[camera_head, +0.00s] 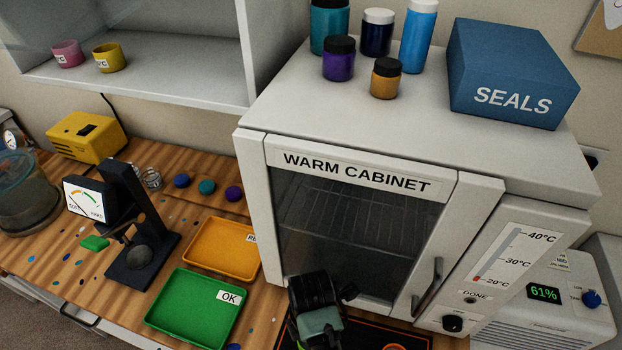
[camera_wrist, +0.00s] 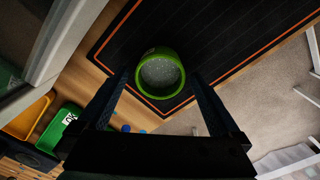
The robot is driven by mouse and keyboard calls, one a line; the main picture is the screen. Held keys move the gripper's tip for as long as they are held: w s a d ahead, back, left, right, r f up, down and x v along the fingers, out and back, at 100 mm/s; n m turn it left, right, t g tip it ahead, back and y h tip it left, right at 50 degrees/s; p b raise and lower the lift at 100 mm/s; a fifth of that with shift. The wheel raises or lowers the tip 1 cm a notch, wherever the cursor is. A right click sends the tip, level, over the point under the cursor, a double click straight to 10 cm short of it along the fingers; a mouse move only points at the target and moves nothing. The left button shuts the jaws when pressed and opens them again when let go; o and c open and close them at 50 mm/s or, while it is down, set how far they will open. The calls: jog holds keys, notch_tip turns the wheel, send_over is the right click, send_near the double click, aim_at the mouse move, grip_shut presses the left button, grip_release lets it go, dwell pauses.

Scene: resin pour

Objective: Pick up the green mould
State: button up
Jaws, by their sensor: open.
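The green mould (camera_wrist: 141,80) is a round, open cup with a pale grey, speckled inside. In the wrist view it stands on the dark mat (camera_wrist: 215,40) with an orange border line, close to the mat's corner. My gripper (camera_wrist: 160,82) is open, with one finger on each side of the mould in the picture. I cannot tell whether either finger touches it. In the head view my arm's end (camera_head: 318,312) is in front of the warm cabinet, over the mat, and I cannot make out the mould for sure there.
The warm cabinet (camera_head: 345,225) stands shut close behind my gripper, its handle (camera_head: 428,287) sticking out. A green OK tray (camera_head: 190,310) and an orange tray (camera_head: 222,248) lie to the left. A dark gauge stand (camera_head: 140,255) is farther left.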

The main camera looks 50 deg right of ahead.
jog(key=shift+f, duration=0.95)
jog(key=c, duration=1.4)
jog(key=shift+r, duration=0.15)
